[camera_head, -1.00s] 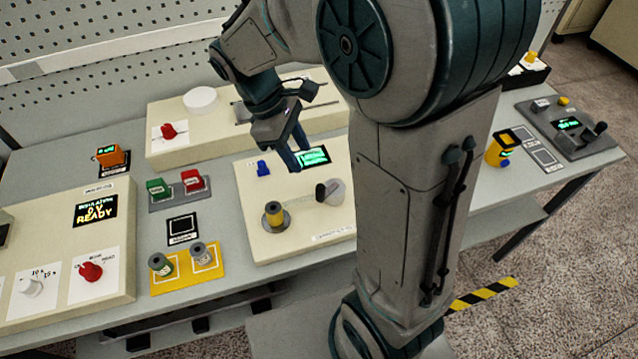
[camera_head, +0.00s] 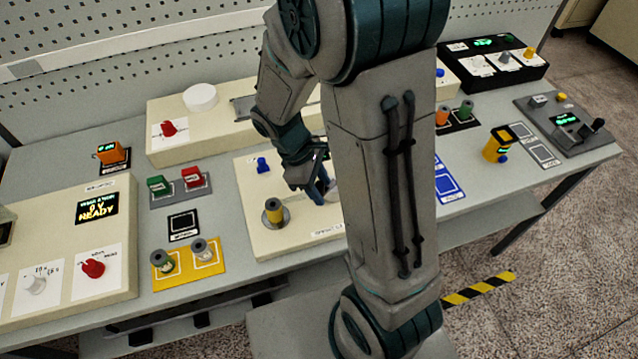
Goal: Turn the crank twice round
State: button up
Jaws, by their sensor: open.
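The cream winding panel (camera_head: 270,243) lies on the bench in the middle of the view. My gripper (camera_head: 319,193) is open and points down over the right part of this panel. Its fingers are low, at the crank's place, and cover most of the crank. Only a sliver of the crank's pale disc (camera_head: 333,194) shows beside the fingers. I cannot tell whether the fingers touch the crank handle or stand around it. A spindle with a yellow spool (camera_head: 273,209) stands upright on the panel, left of the gripper.
A blue knob (camera_head: 262,164) sits on the panel's upper left. A yellow tray (camera_head: 187,264) with two spools lies to the left. Green (camera_head: 158,185) and red (camera_head: 191,176) blocks stand behind it. My arm hides the panel's right side.

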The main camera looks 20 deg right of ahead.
grip_shut()
jog(key=shift+w+m, duration=0.15)
jog(key=shift+m, duration=0.15)
